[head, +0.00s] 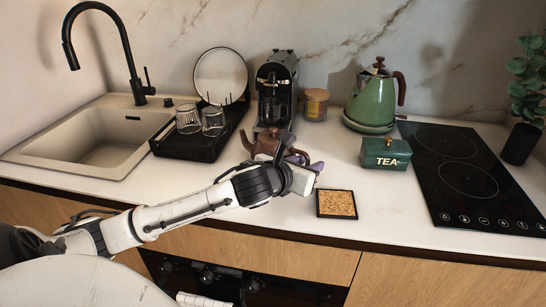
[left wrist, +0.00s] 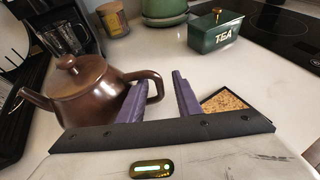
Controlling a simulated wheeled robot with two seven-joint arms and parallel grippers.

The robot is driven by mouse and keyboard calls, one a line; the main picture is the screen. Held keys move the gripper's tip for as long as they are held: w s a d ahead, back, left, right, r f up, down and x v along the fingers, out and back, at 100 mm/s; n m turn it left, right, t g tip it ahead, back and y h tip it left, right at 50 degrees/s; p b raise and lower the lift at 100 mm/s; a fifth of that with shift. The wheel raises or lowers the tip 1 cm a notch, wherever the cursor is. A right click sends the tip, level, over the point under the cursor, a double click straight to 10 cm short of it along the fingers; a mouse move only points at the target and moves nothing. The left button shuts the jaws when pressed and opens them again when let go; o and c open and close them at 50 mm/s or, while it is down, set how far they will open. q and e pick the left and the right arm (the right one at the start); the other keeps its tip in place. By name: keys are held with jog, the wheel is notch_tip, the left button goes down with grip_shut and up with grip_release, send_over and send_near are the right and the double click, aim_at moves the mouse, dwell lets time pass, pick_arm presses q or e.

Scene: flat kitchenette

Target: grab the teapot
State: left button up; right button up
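The brown teapot (head: 264,143) stands upright on the white counter in front of the coffee machine. In the head view my left wrist hides part of it. In the left wrist view the teapot (left wrist: 78,92) shows its lid and knob, its spout to the left and its handle to the right. My left gripper (head: 300,158) is at the handle side. In the left wrist view its purple fingers (left wrist: 158,95) are apart, with the handle appearing between them. The left finger overlaps the teapot's body in view; I cannot tell whether it touches. My right gripper is out of view.
A cork coaster (head: 336,204) lies right of the gripper. A green tea box (head: 386,154), green kettle (head: 373,100) and black cooktop (head: 460,165) are farther right. The coffee machine (head: 276,88) stands behind the teapot, the dish rack (head: 190,149) left of it.

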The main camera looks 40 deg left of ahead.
pick_arm(q)
grip_shut()
dwell(0.5)
dwell(0.8)
jog(key=shift+r, duration=0.15)
